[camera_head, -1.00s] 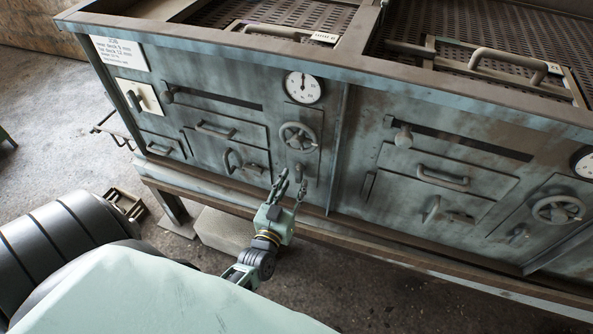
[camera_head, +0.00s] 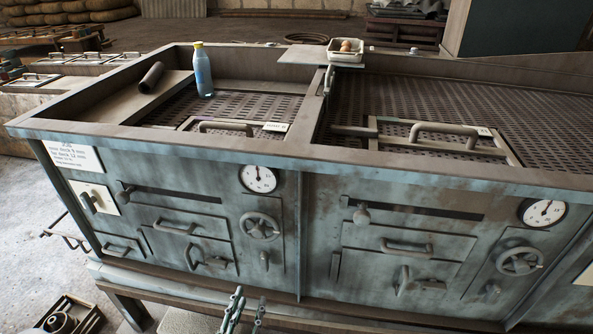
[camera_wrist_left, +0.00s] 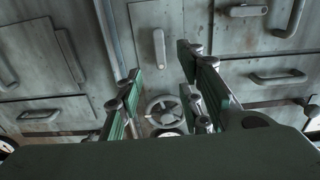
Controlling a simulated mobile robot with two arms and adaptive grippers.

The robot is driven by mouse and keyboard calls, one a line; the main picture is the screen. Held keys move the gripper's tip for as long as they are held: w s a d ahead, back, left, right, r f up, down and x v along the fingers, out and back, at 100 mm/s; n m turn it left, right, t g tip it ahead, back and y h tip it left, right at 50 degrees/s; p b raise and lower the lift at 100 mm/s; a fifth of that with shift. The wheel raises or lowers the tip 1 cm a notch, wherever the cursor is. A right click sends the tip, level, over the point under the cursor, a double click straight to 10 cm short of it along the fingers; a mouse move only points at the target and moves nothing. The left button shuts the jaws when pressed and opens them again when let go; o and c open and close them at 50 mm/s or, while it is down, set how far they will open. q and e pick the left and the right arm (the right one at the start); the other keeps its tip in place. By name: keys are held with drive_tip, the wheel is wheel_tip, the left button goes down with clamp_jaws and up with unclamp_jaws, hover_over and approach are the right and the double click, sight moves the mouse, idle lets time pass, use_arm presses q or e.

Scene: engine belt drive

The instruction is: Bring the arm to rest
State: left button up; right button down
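My left gripper (camera_head: 248,306) shows at the bottom edge of the head view, in front of the lower edge of a worn blue-green machine cabinet (camera_head: 320,240). Only its finger ends show there; the rest of the arm is out of the picture. In the left wrist view the two green fingers of the left gripper (camera_wrist_left: 160,68) are spread apart with nothing between them. Beyond them are the cabinet's front, a handwheel (camera_wrist_left: 163,110) and a lever handle (camera_wrist_left: 159,48). My right gripper is in neither view.
The cabinet front carries handles, handwheels and round gauges (camera_head: 260,179). A blue bottle (camera_head: 203,75) and a dark cylinder (camera_head: 151,77) stand or lie on its top left. A small tray (camera_head: 346,56) sits at the back. A crate (camera_head: 72,316) is on the floor at lower left.

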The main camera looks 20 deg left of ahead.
use_arm(q)
drive_tip(key=s+d+f+m+g+h, duration=0.2)
drive_tip(key=s+d+f+g, duration=0.15)
drive_tip(key=f, duration=0.85)
drive_tip(key=s+d+f+m+g+h, duration=0.1)
drive_tip(key=s+d+f+g+h, duration=0.3)
drive_tip(key=f, duration=0.7)
drive_tip(key=s+f+g, duration=0.3)
drive_tip(key=s+f, duration=0.2)
drive_tip(key=s, duration=0.3)
drive_tip(key=s+a+f+m+g+y, duration=0.1)
drive_tip(key=s+f+g, duration=0.2)
drive_tip(key=s+f, duration=0.3)
drive_tip(key=s+f+m+g, duration=0.1)
drive_tip(key=s+f+g, duration=0.2)
drive_tip(key=s, duration=0.8)
wheel_tip(320, 180, down, 2)
drive_tip(key=shift+a+f+y, duration=0.15)
drive_tip(key=shift+y, duration=0.15)
